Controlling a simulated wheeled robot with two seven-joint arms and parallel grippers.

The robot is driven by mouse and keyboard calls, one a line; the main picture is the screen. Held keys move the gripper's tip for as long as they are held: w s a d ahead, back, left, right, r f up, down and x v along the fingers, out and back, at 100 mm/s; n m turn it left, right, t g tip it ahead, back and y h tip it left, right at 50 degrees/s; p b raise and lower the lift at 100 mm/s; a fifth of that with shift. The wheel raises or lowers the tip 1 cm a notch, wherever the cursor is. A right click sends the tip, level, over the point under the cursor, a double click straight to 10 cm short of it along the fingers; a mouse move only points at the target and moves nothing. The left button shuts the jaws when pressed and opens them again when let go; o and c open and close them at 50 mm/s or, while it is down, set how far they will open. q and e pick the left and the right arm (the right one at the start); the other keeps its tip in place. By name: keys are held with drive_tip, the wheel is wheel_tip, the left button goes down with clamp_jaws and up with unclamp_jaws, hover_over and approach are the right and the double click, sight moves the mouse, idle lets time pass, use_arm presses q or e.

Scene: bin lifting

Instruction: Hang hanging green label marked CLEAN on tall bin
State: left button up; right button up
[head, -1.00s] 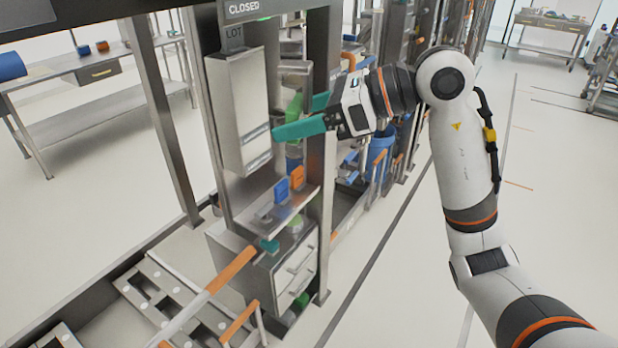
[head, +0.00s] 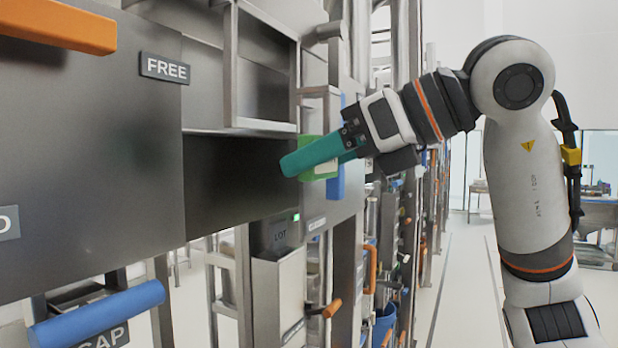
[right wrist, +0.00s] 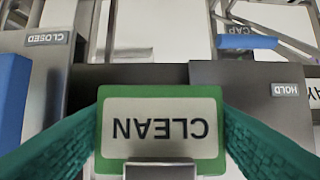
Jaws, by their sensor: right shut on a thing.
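The green label (right wrist: 160,128) shows large in the right wrist view, with CLEAN upside down on its pale face. It lies between the teal fingers of my right gripper (right wrist: 160,140), which is shut on it. In the head view my right gripper (head: 305,158) is in front of the dark panels, and part of the green label (head: 322,172) shows behind the near finger. A tall narrow metal bin (head: 278,292) stands below the gripper, under a LOT plate; I cannot tell if it is the task's bin. My left gripper is not in view.
Dark panels carry a FREE plate (head: 165,68), an orange bar (head: 58,24) and a blue bar (head: 97,312). A dark opening (head: 235,185) is left of the fingers. HOLD (right wrist: 285,89) and CLOSED (right wrist: 47,36) plates show in the wrist view.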

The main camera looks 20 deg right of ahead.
drive_tip(key=shift+w+a, duration=0.1)
drive_tip(key=shift+w, duration=0.3)
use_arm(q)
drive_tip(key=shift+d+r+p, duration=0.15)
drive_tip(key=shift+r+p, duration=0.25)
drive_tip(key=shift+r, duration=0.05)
use_arm(e)
drive_tip(key=r+x, duration=0.1)
drive_tip(key=x, duration=0.6)
drive_tip(key=shift+w+a, duration=0.5)
drive_tip(key=o, duration=1)
drive_tip(key=shift+c, duration=0.2)
use_arm(q)
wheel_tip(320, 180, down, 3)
drive_tip(key=b, duration=0.2)
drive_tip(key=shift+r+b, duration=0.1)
drive_tip(key=shift+b, duration=0.3)
use_arm(e)
drive_tip(key=v, duration=1.2)
